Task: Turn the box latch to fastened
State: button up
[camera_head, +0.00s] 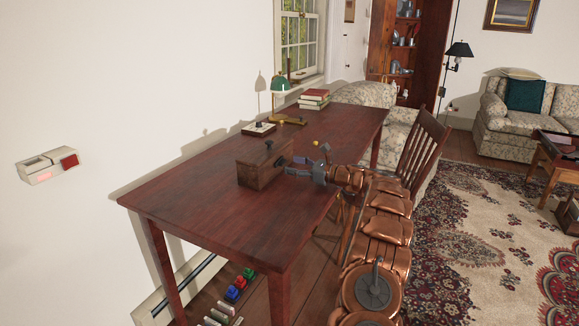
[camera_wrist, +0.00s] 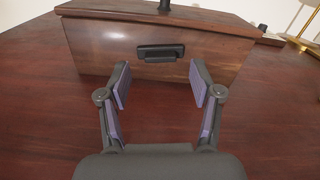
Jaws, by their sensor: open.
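A dark wooden box (camera_head: 262,168) with a sloped lid and a black knob on top stands on the red-brown table (camera_head: 180,190). In the wrist view the front of the box (camera_wrist: 100,52) faces me, and a black latch (camera_wrist: 161,52) lies level across the middle of that face. My gripper (camera_head: 300,166) is at the box's right side in the head view. In the wrist view my gripper (camera_wrist: 161,85) is open, with its purple-padded fingers on either side below the latch. Nothing is between the fingers. I cannot tell whether the fingertips touch the box.
A green-shaded lamp (camera_head: 281,88), a stack of books (camera_head: 314,98) and a small block with a dark knob (camera_head: 259,129) stand at the table's far end. A wooden chair (camera_head: 425,150) stands at the table's right. The near tabletop is clear.

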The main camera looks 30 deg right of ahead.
aim_at(281, 162)
jog(key=shift+x, duration=1.05)
jog(key=c, duration=1.1)
jog(key=shift+c, duration=0.2)
